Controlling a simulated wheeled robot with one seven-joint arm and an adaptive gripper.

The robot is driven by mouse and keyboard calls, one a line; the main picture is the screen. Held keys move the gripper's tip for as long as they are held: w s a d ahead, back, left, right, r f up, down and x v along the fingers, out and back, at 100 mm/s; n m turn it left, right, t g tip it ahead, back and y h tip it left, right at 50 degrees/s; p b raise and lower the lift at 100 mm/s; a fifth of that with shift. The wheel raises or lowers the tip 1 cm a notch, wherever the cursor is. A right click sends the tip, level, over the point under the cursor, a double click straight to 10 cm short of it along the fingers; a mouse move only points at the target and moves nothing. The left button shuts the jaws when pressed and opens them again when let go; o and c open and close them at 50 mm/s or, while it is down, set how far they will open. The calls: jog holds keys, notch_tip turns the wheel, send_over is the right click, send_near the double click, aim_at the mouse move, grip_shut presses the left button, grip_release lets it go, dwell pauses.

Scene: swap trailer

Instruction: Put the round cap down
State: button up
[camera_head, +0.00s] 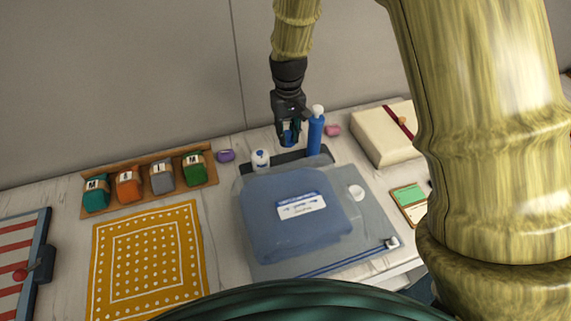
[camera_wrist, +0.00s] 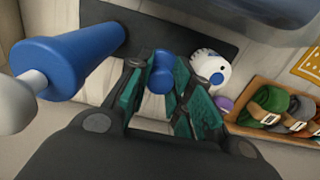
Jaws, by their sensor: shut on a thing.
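My gripper (camera_head: 289,136) is shut on a small round blue piece, which looks like the round cap (camera_wrist: 161,74). In the wrist view the piece sits between the teal finger pads of my gripper (camera_wrist: 165,85). In the head view the gripper hangs over the dark tray (camera_head: 288,161), just left of the tall blue bottle (camera_head: 315,138) with a white top. A small white bottle (camera_head: 261,162) stands to the left on the tray. The height of the held piece above the tray is hard to tell.
A wooden rack (camera_head: 140,180) of rolled cloths is left. A purple piece (camera_head: 226,156), pink piece (camera_head: 333,130) and cream box (camera_head: 380,140) are near.

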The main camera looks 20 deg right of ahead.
aim_at(288, 140)
jog(key=shift+s+f, duration=0.2)
jog(key=shift+f, duration=0.35)
notch_tip(288, 140, down, 4)
jog(key=shift+w+r+p, duration=0.15)
jog(key=shift+r+p, duration=0.1)
jog(key=shift+p, duration=0.5)
jog(key=shift+f+p, duration=0.75)
jog(key=shift+f, duration=1.9)
jog(key=shift+f, duration=0.15)
jog(key=o, duration=0.8)
jog(key=shift+c, duration=0.2)
jog(key=shift+r+b, duration=1.85)
jog(key=shift+r, duration=4.3)
